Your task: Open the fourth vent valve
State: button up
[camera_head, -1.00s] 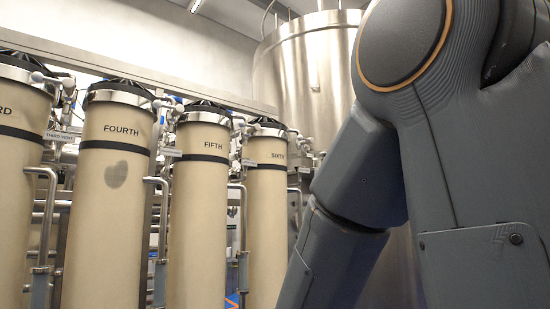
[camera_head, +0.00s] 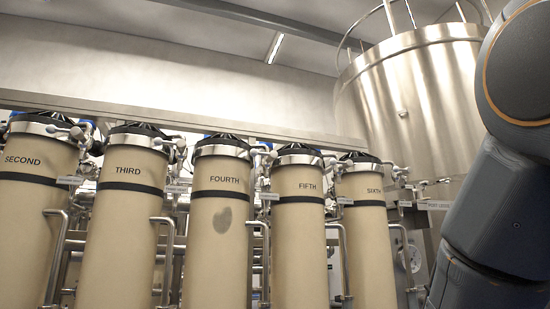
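The beige column marked FOURTH (camera_head: 222,250) stands upright near the middle of the head view, with a dark round smudge or shadow on its front. At its upper right is a small pale valve handle (camera_head: 262,153), in the gap before the FIFTH column. A small label plate (camera_head: 269,196) hangs below that handle; its text is too small to read here. I cannot tell from this view whether the valve is open or shut. My arm shows at the right edge, well apart from the valve. My gripper is out of view.
Columns marked SECOND (camera_head: 30,225), THIRD (camera_head: 125,230), FIFTH (camera_head: 298,240) and SIXTH (camera_head: 367,240) stand in the same row, with similar handles and labels between them. Bent metal pipes (camera_head: 260,240) stick out in front. A large steel tank (camera_head: 415,100) stands behind at the right.

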aim_at(273, 156)
jog(key=u, duration=0.25)
jog(key=i, duration=0.65)
jog(key=u, duration=0.6)
